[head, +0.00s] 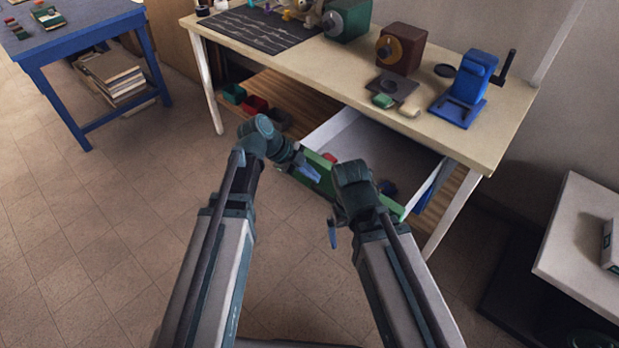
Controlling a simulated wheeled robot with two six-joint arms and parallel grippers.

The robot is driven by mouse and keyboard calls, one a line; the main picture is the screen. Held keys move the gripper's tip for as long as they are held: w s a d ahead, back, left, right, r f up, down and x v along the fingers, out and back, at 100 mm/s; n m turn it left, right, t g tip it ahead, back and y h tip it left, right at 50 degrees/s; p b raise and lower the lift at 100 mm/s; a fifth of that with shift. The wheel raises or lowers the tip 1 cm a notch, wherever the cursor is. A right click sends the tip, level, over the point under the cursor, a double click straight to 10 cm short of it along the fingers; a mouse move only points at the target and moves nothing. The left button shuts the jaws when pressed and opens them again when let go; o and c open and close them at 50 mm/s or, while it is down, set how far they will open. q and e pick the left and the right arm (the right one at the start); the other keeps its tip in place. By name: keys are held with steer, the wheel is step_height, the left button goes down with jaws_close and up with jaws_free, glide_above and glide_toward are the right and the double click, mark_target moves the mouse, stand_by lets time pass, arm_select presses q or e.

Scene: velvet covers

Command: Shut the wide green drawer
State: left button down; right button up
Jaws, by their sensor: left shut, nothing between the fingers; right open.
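The wide green drawer (322,163) hangs open under the cream workbench (440,125). Its white inside shows, and a few small red and dark items lie in it. My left gripper (308,173) is shut and empty, at the left part of the green front; I cannot tell if it touches. My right gripper (333,236) is lower in the view, open and apart from the front. My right arm hides the middle of the front.
Bins and a slatted wooden shelf sit under the bench. A blue hand-cranked device (466,88) and dark machines stand on top. A blue table (75,40) is at upper left, a pale table (585,245) at right. The tiled floor at left is clear.

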mark_target(325, 184)
arm_select(q)
steer(key=shift+b+x, duration=2)
steer(key=shift+x, duration=1.2)
arm_select(e)
steer(key=shift+f, duration=2.55)
arm_select(q)
steer(key=w+d, duration=0.8)
steer(key=w, duration=0.3)
steer(key=w+d, duration=0.8)
steer(key=w, duration=0.3)
steer(key=shift+w+d+r, duration=0.1)
steer(key=shift+w, duration=0.1)
steer(key=shift+r, duration=0.1)
arm_select(e)
steer(key=shift+r, duration=0.15)
